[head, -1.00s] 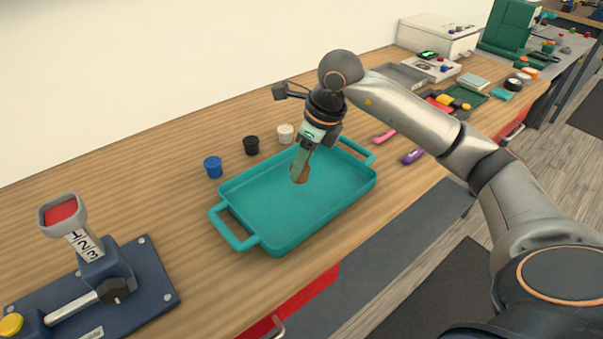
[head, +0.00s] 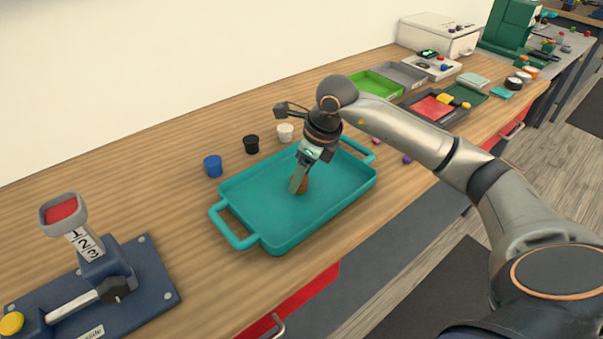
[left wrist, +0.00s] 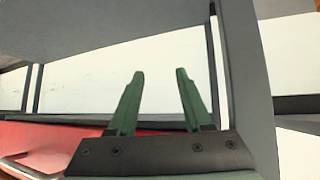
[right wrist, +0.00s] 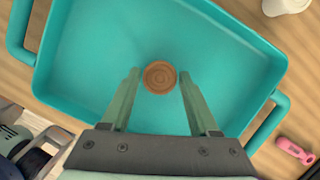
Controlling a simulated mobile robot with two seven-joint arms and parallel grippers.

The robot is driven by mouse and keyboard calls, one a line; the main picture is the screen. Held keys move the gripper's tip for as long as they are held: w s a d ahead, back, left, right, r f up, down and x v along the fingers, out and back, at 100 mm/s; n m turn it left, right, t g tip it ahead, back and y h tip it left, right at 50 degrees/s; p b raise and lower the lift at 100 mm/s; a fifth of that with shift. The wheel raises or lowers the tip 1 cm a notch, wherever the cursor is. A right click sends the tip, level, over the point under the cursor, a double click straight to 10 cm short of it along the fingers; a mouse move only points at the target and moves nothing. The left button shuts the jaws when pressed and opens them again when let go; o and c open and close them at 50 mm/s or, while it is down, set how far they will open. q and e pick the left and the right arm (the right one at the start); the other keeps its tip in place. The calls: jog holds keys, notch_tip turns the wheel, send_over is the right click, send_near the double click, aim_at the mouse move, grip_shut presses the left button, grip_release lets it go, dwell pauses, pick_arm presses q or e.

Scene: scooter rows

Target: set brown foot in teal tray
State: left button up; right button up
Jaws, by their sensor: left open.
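The teal tray (head: 245,205) lies on the wooden bench in the middle of the head view and fills much of the right wrist view (right wrist: 85,60). The brown foot (right wrist: 160,77) is round with rings on its top and sits between my right fingertips, with a thin gap each side. In the head view the foot (head: 303,186) is low inside the tray, seemingly on its floor, partly hidden by a finger. My right gripper (head: 298,184) is open and points down into the tray. My left gripper (left wrist: 160,75) is open and empty, away from the tray.
Blue (head: 212,166), black (head: 251,144) and white (head: 285,133) cups stand behind the tray. A blue lever fixture (head: 110,285) is at front left. Green (head: 376,85) and grey trays stand at back right. Purple and pink items lie right of the tray, partly hidden by my arm.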

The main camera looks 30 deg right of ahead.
jog(key=shift+o, duration=0.6)
jog(key=shift+r, duration=0.3)
jog(key=v, duration=1.2)
jog(key=shift+p, duration=0.3)
